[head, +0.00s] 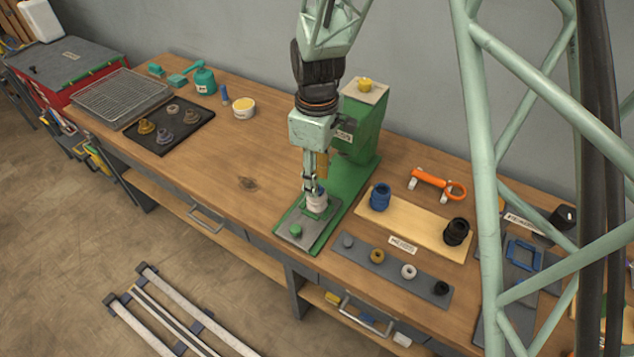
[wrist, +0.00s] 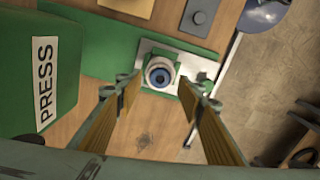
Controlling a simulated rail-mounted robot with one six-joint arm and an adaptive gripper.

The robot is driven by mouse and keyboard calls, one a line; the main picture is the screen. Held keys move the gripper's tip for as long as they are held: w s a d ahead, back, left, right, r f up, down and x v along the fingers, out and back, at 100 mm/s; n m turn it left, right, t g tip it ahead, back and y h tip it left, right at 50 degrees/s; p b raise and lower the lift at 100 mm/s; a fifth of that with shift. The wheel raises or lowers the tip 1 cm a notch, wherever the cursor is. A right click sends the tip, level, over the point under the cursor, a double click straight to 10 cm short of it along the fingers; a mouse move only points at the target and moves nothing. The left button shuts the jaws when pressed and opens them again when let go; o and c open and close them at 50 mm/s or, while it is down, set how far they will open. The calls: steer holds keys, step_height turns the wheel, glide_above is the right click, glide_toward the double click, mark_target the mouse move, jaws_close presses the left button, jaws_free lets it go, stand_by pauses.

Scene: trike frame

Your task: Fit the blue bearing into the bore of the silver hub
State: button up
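The silver hub (head: 316,202) stands upright on the green fixture of the press, below my gripper. In the wrist view the hub (wrist: 149,74) shows from above as a pale ring. The blue bearing (wrist: 161,66) appears as a blue ring with a dark centre, inside the hub's pale ring; how deep it sits I cannot tell. My gripper (wrist: 159,91) is open, its two fingers well apart with nothing between their tips. In the head view my gripper (head: 314,188) is right over the hub, partly hiding its top.
The green press (head: 362,125) rises just behind my gripper. To the right, a wooden board holds a blue hub (head: 380,197) and a black hub (head: 457,231). A grey strip (head: 395,272) carries several small rings.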

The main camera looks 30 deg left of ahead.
step_height(320, 180, up, 10)
stand_by(0.6)
steer(key=shift+d, duration=0.1)
stand_by(0.9)
